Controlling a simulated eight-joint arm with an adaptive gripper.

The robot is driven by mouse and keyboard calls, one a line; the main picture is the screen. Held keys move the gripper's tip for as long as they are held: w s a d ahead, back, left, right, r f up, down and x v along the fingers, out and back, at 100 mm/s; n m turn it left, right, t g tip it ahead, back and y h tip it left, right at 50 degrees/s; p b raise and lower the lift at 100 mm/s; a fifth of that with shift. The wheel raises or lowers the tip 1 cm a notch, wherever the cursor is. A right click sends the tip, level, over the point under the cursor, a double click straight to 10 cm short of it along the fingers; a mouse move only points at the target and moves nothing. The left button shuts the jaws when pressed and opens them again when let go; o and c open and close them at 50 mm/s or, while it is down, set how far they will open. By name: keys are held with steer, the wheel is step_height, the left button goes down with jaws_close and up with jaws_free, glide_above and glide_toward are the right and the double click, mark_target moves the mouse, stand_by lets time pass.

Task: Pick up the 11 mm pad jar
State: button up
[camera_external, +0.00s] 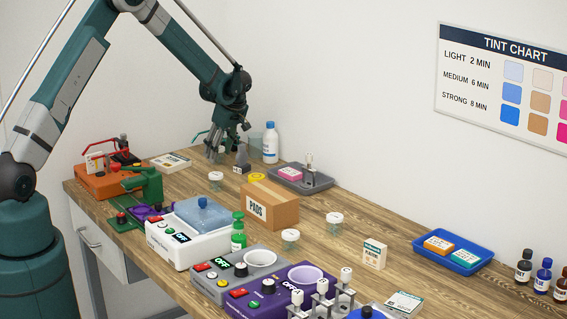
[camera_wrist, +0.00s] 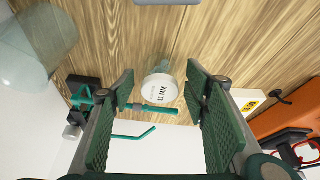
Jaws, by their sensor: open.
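The 11 mm pad jar (camera_wrist: 160,90) is a clear jar with a white lid marked "11 MM" in the wrist view. It stands on the wooden table, in line with the gap between my fingers and apart from them. My gripper (camera_wrist: 163,98) is open and empty, with one green ribbed finger on each side of the jar in the picture. In the external view, my gripper (camera_external: 214,158) points down above the far part of the table. A white-lidded jar (camera_external: 215,176) shows just below it there; its label is too small to read.
A teal tool (camera_wrist: 135,108) lies close to the jar. A clear beaker (camera_wrist: 25,65) is at left, an orange case (camera_wrist: 290,120) at right. A cardboard box (camera_external: 270,205), white-lidded jars (camera_external: 290,235) (camera_external: 334,219) and a white bottle (camera_external: 270,143) stand on the table.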

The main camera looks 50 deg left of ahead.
stand_by(0.3)
steer(key=c, duration=1)
steer(key=shift+r, duration=0.1)
steer(key=shift+r, duration=0.15)
steer(key=shift+w+d+g+y+b, duration=0.1)
steer(key=shift+d+y, duration=0.15)
steer(key=shift+y, duration=0.35)
steer(key=shift+d+g+y+b, duration=0.15)
steer(key=shift+d+y, duration=0.15)
steer(key=shift+y, duration=0.3)
steer(key=shift+w+d+g+y+b, duration=0.1)
steer(key=shift+d+y, duration=0.15)
steer(key=shift+y, duration=0.35)
steer(key=d+r, duration=0.3)
steer(key=r, duration=0.8)
steer(key=shift+w+d+r+h, duration=0.25)
steer(key=shift+w+d+h, duration=0.35)
steer(key=shift+d, duration=2.85)
steer(key=shift+w+d+r+h, duration=0.2)
steer(key=shift+w+d+h, duration=0.4)
steer(key=shift+d, duration=2.9)
steer(key=shift+w+d+r+h, duration=0.25)
steer(key=shift+w+d+h, duration=0.3)
steer(key=shift+d, duration=2.9)
